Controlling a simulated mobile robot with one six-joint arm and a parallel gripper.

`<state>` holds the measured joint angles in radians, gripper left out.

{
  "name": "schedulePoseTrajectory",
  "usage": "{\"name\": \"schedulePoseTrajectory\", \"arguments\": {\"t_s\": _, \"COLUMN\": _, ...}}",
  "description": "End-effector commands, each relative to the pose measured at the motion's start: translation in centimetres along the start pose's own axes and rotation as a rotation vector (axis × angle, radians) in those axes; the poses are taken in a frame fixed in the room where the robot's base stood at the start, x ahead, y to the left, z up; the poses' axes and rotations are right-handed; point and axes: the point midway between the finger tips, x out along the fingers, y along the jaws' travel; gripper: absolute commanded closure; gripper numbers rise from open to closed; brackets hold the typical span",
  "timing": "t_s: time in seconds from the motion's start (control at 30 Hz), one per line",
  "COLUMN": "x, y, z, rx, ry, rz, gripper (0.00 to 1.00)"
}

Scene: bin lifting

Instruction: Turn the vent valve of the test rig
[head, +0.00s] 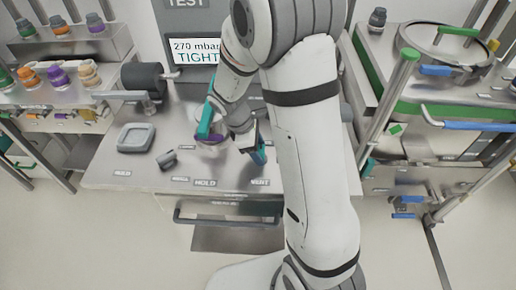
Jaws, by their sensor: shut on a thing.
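The test rig is a grey metal bench (120,176) with a display (196,52) at its back reading "270 mbar TIGHT". A "VENT" label (260,182) is on the bench front, right of a "HOLD" label (205,183). I cannot tell the valve's turn angle.
A small grey knob (167,159) and a square grey tray (136,137) sit on the bench's left. A dark roller (143,76) is behind them. Shelves with coloured caps (58,76) stand at left. A green-edged metal cart (450,110) stands at right.

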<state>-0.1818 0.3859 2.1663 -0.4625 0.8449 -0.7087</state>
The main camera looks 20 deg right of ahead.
Motion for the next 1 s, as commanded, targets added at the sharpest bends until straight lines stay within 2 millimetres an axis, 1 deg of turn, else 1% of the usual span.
{"name": "schedulePoseTrajectory", "arguments": {"t_s": 0.17, "x": -0.06, "y": 0.18, "z": 0.05, "rx": 0.059, "ry": 0.001, "rz": -0.021, "gripper": 0.66}}
{"name": "schedulePoseTrajectory", "arguments": {"t_s": 0.37, "x": -0.02, "y": 0.29, "z": 0.13, "rx": 0.189, "ry": 0.001, "rz": -0.076, "gripper": 0.66}}
{"name": "schedulePoseTrajectory", "arguments": {"t_s": 1.0, "x": 0.16, "y": 0.54, "z": 0.54, "rx": 0.749, "ry": 0.003, "rz": -0.307, "gripper": 0.66}}
